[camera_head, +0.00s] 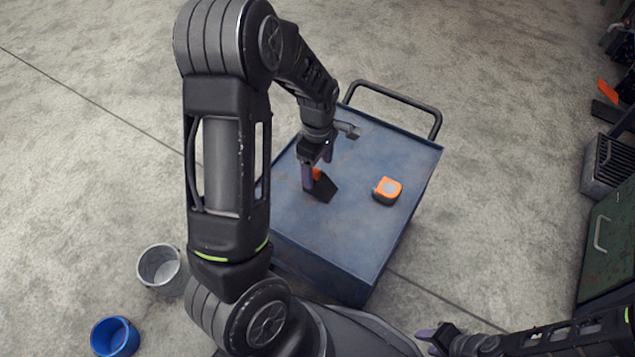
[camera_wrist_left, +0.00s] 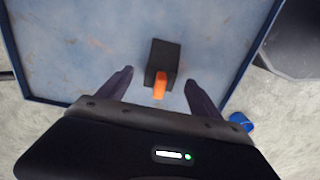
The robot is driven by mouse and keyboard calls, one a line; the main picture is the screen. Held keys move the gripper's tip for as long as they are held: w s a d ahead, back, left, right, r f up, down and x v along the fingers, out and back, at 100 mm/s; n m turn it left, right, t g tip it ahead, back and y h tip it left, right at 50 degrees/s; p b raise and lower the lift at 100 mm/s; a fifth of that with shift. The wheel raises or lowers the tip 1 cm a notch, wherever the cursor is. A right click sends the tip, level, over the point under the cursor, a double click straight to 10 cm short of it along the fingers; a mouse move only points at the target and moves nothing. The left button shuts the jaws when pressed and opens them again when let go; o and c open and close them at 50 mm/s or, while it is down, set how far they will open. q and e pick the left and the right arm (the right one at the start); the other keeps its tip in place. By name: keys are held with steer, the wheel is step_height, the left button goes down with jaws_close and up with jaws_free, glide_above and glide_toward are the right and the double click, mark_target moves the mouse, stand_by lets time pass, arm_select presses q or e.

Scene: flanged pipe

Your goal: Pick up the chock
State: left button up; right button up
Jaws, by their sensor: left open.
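The chock (camera_head: 323,188) is a dark block with an orange part, lying on the top of the blue cart (camera_head: 340,232). In the left wrist view the chock (camera_wrist_left: 163,58) lies just ahead of the fingertips, roughly centred between them, with its orange part towards the gripper. My left gripper (camera_head: 318,174) is open and above the chock; its fingers hide part of the chock in the head view. In the left wrist view the left gripper's fingers (camera_wrist_left: 158,84) are spread and hold nothing. My right gripper (camera_head: 434,336) is low at the bottom right, away from the cart top.
An orange and grey tape measure (camera_head: 387,190) sits on the cart top to the right of the chock. The cart has a dark handle (camera_head: 395,99) at its far end. A grey bucket (camera_head: 159,265) and a blue bucket (camera_head: 114,337) stand on the floor. A green cabinet (camera_head: 608,240) is at the right.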

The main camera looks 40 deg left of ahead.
mark_target(317, 179)
arm_select(q)
step_height(317, 179, down, 4)
steer(key=shift+s+f+b, duration=0.15)
steer(key=shift+b, duration=0.95)
steer(key=shift+f, duration=0.5)
steer(key=shift+r, duration=0.1)
jaws_close()
